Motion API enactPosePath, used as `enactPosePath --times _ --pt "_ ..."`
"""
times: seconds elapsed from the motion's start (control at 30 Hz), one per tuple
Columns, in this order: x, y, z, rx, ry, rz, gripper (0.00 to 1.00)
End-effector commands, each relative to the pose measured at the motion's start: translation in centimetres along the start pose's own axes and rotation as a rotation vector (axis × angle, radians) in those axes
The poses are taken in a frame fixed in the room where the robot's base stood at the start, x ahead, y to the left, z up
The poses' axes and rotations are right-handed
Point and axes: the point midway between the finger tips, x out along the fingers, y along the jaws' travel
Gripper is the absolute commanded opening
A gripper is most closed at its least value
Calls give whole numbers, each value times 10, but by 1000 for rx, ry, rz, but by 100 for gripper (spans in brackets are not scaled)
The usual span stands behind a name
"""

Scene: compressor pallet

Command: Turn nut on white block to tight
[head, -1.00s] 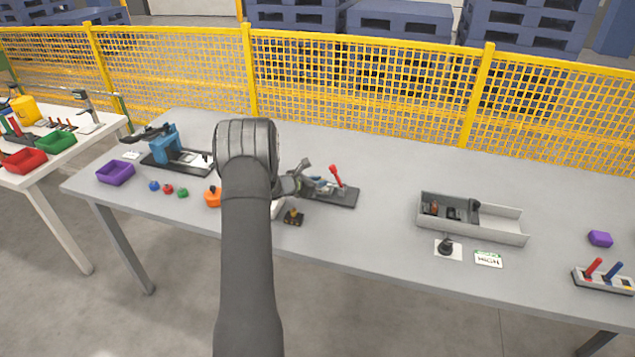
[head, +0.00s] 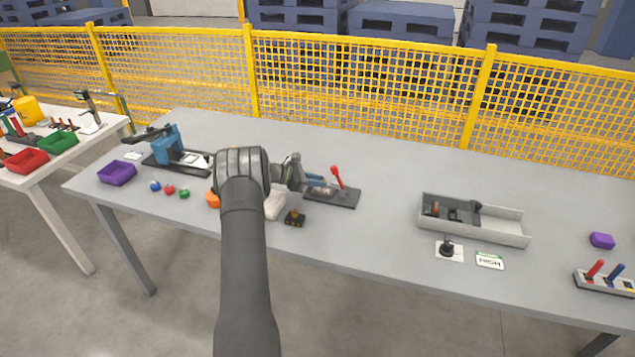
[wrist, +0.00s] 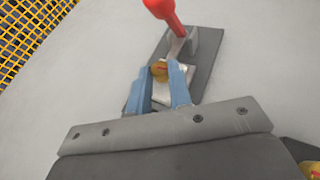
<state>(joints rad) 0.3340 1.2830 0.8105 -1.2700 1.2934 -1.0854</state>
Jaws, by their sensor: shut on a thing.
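In the wrist view, a round brass-coloured nut (wrist: 160,69) sits between the blue-grey fingertips of my gripper (wrist: 160,74). The fingers close on it from both sides. The pale, whitish block (wrist: 165,96) shows under the nut and between the fingers, on a dark grey base plate (wrist: 208,62). A clamp with a red handle (wrist: 163,10) stands on the far part of this plate. In the head view my gripper (head: 322,184) is over the same plate (head: 345,198), left of the red handle (head: 338,176). The nut is too small to make out there.
A white object (head: 274,206) and a small black-and-orange part (head: 295,218) lie close to my arm. A blue fixture (head: 167,145) and a purple bin (head: 117,173) stand left. A grey tray (head: 510,233) stands right. The table between plate and tray is clear.

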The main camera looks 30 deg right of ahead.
Motion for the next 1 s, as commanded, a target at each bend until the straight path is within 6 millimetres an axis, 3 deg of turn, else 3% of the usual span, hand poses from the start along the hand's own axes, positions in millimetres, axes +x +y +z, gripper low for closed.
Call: enactPosePath --times 0.33,0.87,0.9,1.0 --pt "1 3 0 50 -4 -118 0" --pt "1 3 1 59 -5 -141 0" --pt "1 3 1 59 -5 -141 21" --pt "1 3 1 59 -5 -141 40"
